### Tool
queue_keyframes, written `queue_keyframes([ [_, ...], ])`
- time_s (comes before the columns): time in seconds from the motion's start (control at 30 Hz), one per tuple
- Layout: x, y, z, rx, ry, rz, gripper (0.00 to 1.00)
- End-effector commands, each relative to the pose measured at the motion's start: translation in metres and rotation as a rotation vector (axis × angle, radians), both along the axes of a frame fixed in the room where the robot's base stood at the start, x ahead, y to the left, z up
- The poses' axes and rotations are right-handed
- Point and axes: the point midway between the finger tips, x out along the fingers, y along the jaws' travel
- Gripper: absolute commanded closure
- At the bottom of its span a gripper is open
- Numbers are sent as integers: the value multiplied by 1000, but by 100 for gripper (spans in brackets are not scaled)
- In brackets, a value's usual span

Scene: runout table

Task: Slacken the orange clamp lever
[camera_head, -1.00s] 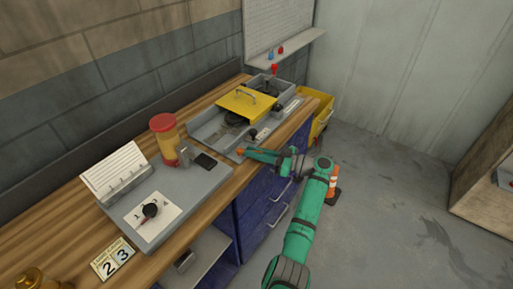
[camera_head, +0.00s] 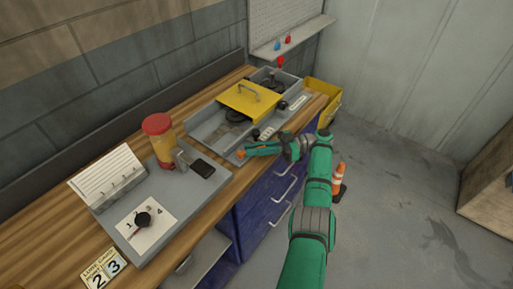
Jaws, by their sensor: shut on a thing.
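My gripper (camera_head: 252,152) lies low and nearly level at the front edge of the grey metal tray unit (camera_head: 205,126), its tip pointing left. At its tip is a small orange piece, which I take to be the orange clamp lever (camera_head: 240,154). The gripper is shut on it. The fingers and the picture's small scale hide most of the lever, so its exact angle and how tight it is cannot be told. A yellow cover with a handle (camera_head: 248,101) sits over the middle of the unit.
Blue drawers (camera_head: 262,206) are below. An orange-and-white cone (camera_head: 339,178) stands on the floor, which is otherwise largely clear.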

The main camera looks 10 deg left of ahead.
Motion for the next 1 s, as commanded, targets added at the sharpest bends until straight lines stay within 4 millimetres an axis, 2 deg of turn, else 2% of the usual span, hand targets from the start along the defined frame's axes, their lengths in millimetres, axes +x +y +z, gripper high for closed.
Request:
queue_keyframes([
  [0.67,-3,5,-2,-4,1,34,100],
  [0.7,-3,5,-1,-3,1,34,81],
  [0.77,-3,5,-1,-3,1,34,69],
  [1.0,-3,5,-1,-2,0,35,69],
])
